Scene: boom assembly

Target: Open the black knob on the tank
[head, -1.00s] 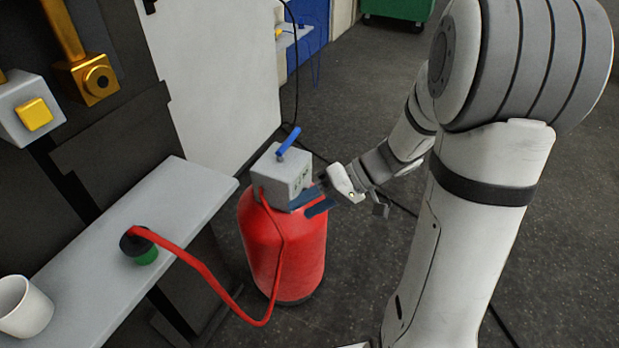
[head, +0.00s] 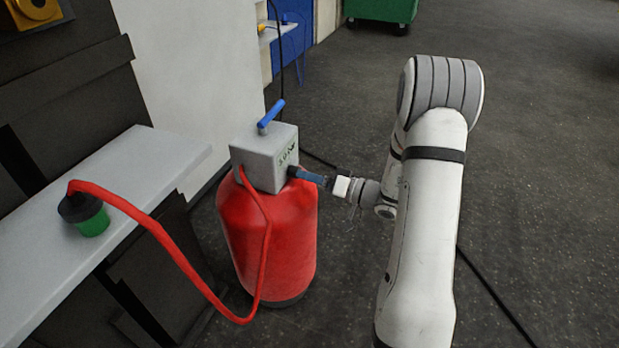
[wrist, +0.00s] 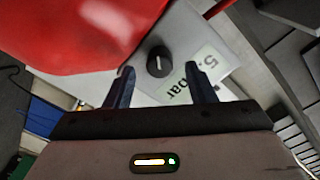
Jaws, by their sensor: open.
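The red tank (head: 290,240) stands upright on the floor, with a grey box (head: 262,150) on top. A blue lever (head: 270,116) sticks up from the box. In the wrist view the round black knob (wrist: 159,61) with a pale mark sits on the box face (wrist: 195,35), beside a label (wrist: 205,72) reading "5. bar". My gripper (wrist: 162,80) is open, its two dark blue fingers on either side of the knob, with gaps showing between fingers and knob. In the head view my gripper (head: 306,175) reaches the box's right face and hides the knob.
A red hose (head: 165,240) runs from a black and green fitting (head: 88,215) on the grey shelf (head: 150,160) to the tank. A black cable (head: 490,290) lies on the floor.

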